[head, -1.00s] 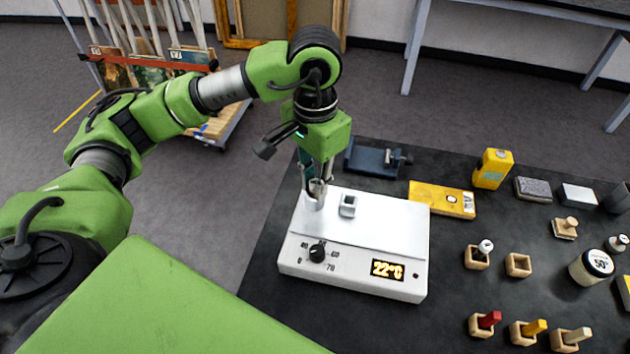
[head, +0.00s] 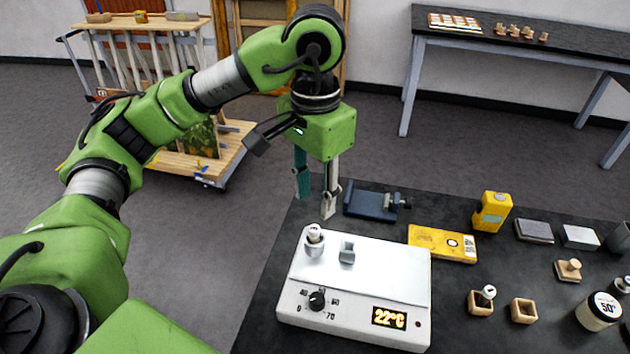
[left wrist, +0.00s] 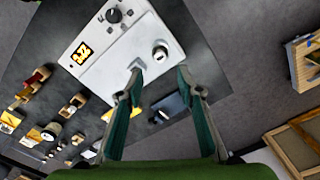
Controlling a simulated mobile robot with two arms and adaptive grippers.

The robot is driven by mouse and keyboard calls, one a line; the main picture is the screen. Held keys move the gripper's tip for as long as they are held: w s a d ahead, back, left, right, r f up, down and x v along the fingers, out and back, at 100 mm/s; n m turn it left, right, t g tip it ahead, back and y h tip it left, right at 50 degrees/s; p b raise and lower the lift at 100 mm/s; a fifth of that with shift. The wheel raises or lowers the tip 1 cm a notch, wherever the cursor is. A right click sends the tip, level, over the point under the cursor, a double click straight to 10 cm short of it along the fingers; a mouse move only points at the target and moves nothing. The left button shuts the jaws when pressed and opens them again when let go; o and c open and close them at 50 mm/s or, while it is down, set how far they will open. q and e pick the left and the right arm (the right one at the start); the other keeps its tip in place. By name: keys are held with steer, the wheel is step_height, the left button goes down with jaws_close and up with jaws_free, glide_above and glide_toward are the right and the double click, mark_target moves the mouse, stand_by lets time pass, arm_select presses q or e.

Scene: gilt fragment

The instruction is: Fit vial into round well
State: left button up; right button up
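The vial (head: 314,232), with a pale cap, stands in the round well (head: 314,249) at the back left of the white heater block (head: 390,277). It looks about upright, and its lower part is hidden in the well. It also shows in the left wrist view (left wrist: 160,52). A square well (head: 347,252) is just to its right. My left gripper (head: 316,205) is open and empty, above and behind the vial and apart from it; its spread fingers show in the left wrist view (left wrist: 157,82). My right gripper is not in view.
A blue clamp (head: 371,206), a yellow flat box (head: 443,243) and a yellow device (head: 492,212) lie behind and right of the block. Small wooden holders, one with a white-topped item (head: 488,292), and a jar (head: 598,312) stand at right on the dark table.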

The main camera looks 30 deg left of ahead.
arm_select(q)
steer(key=shift+r, duration=1.3)
